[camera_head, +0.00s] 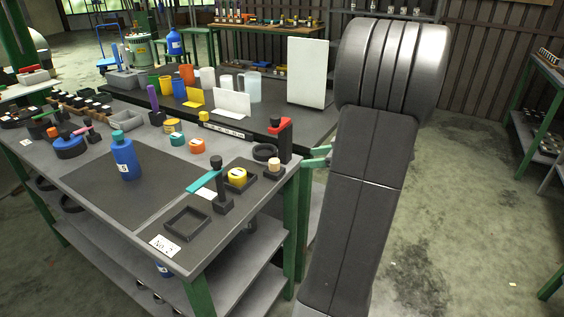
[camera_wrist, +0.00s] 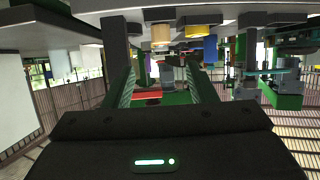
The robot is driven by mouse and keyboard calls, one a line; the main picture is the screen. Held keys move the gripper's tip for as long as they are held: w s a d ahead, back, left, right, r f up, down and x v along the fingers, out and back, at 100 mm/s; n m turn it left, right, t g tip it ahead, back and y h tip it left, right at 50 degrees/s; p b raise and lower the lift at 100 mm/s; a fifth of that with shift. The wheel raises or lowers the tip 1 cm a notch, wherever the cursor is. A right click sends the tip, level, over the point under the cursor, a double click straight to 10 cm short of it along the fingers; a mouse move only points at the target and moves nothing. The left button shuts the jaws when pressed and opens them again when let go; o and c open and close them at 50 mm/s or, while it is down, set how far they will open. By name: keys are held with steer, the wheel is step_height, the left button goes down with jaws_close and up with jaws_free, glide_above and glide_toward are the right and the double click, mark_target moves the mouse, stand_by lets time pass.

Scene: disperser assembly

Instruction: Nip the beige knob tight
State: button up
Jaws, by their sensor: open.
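The beige knob (camera_head: 274,163) stands upright on a small dark base near the right corner of the table. In the wrist view, which appears upside down, the beige knob (camera_wrist: 160,35) shows near the top, ahead of my gripper. My gripper (camera_wrist: 162,72) is open with nothing between its fingers, and the knob appears beyond the fingertips and apart from them. In the head view my arm hides most of the gripper.
A blue bottle (camera_head: 125,155) stands on the dark mat.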

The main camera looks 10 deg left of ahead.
mark_target(278, 162)
steer(key=x, duration=1.3)
steer(key=shift+a+p, duration=0.35)
steer(key=shift+c, duration=0.2)
steer(key=c, duration=0.9)
